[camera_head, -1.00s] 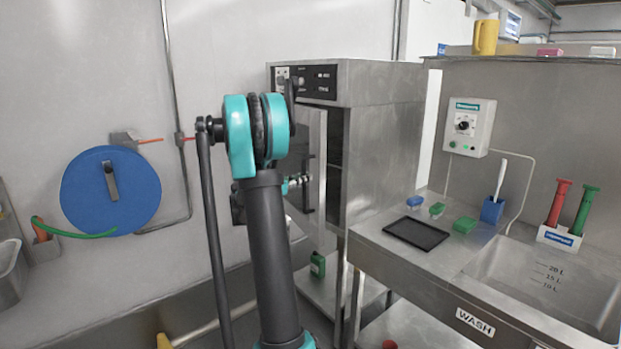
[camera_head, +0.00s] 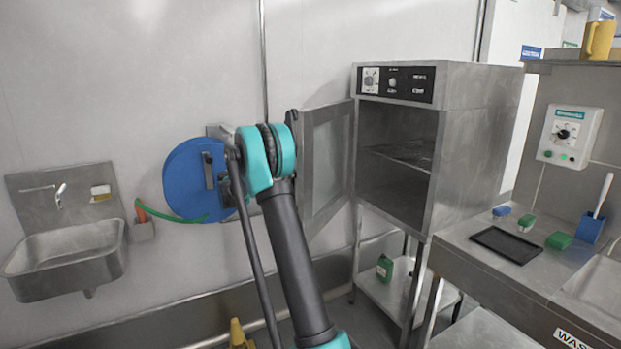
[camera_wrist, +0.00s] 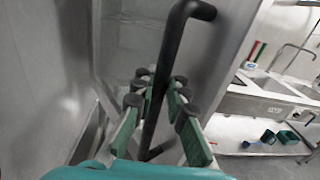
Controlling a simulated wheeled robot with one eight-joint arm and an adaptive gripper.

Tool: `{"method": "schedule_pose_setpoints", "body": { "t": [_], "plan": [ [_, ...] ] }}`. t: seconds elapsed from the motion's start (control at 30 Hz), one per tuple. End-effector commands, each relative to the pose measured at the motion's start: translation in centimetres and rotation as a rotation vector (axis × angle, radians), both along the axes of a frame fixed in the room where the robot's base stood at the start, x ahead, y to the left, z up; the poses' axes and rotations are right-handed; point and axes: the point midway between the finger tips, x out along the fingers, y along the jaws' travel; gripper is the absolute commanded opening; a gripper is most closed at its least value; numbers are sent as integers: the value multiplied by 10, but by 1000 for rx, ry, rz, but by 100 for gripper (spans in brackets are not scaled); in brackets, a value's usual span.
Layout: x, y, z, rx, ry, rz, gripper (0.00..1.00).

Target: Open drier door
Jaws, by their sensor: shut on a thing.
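The drier (camera_head: 400,150) is a steel cabinet on legs with a black control panel. Its door (camera_head: 325,165) stands wide open, swung out to the left, and has a glass pane. The inside with a wire shelf (camera_head: 410,152) is visible. In the wrist view my gripper (camera_wrist: 158,100) is shut on the black bar handle (camera_wrist: 165,75) of the door, with green fingers on both sides of it. In the head view my arm hides the gripper and most of the handle.
A blue hose reel (camera_head: 190,180) is on the wall behind my arm. A steel hand sink (camera_head: 70,250) is at the left. A wash counter with a black tray (camera_head: 504,244) stands right of the drier. A green bottle (camera_head: 384,268) is on the shelf below.

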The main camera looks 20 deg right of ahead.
Motion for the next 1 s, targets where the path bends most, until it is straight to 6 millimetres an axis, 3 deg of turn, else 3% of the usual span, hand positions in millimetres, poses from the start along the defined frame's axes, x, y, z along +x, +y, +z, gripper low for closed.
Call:
{"method": "schedule_pose_setpoints", "body": {
  "t": [0.1,0.3,0.8,0.83,1.0],
  "plan": [
    [17,15,-1,2,0,2,0],
    [33,25,-1,2,0,2,0],
    [37,27,-1,2,0,4,0],
    [37,27,-1,2,0,4,15],
    [37,25,0,1,0,3,34]
  ]
}}
